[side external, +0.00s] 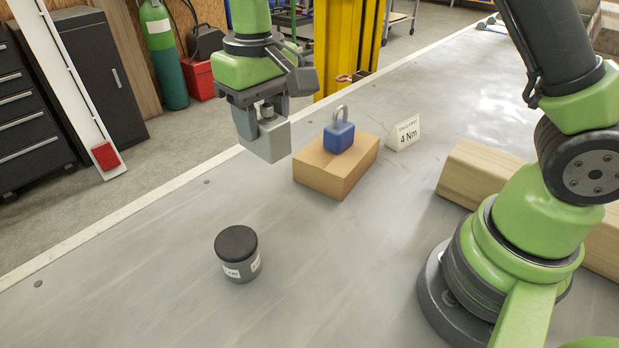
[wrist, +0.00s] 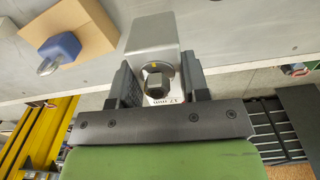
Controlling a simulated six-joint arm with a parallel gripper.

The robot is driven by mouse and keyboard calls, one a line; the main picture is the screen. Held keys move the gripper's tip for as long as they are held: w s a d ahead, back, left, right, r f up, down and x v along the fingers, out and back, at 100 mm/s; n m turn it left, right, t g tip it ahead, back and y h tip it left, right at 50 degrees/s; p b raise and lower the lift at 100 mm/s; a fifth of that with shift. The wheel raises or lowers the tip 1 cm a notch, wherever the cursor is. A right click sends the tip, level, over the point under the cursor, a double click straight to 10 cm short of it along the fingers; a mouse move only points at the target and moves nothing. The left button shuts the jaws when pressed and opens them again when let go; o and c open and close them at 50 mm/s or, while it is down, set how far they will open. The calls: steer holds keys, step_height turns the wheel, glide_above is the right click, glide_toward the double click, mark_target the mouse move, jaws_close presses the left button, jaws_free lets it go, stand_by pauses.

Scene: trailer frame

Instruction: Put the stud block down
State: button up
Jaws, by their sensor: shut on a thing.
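The stud block (side external: 266,141) is a light grey metal block with a hex-headed stud on top. My gripper (side external: 262,112) is shut on it and holds it in the air over the far left part of the table. In the wrist view the stud block (wrist: 153,45) sits between the two dark fingers of my gripper (wrist: 156,82). The stud head faces the camera, beside a partly hidden label. The block's underside is hidden.
A cardboard box (side external: 325,178) with a blue padlock (side external: 339,136) on it stands right of the held block. A dark-lidded jar (side external: 237,256) stands nearer. A torque card (side external: 404,133) and a wooden beam (side external: 476,176) are farther right. The table (side external: 130,262) is clear at left.

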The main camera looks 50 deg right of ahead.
steer(key=s+d+f, duration=0.1)
steer(key=s+d, duration=0.5)
steer(key=d, duration=0.3)
steer(key=shift+s+d+f, duration=0.15)
steer(key=shift+d+f, duration=0.1)
steer(key=shift+f, duration=0.05)
glide_above(287, 198)
step_height(287, 198, down, 11)
steer(key=shift+r, duration=0.2)
steer(key=shift+f, duration=2.2)
steer(key=shift+f, duration=0.15)
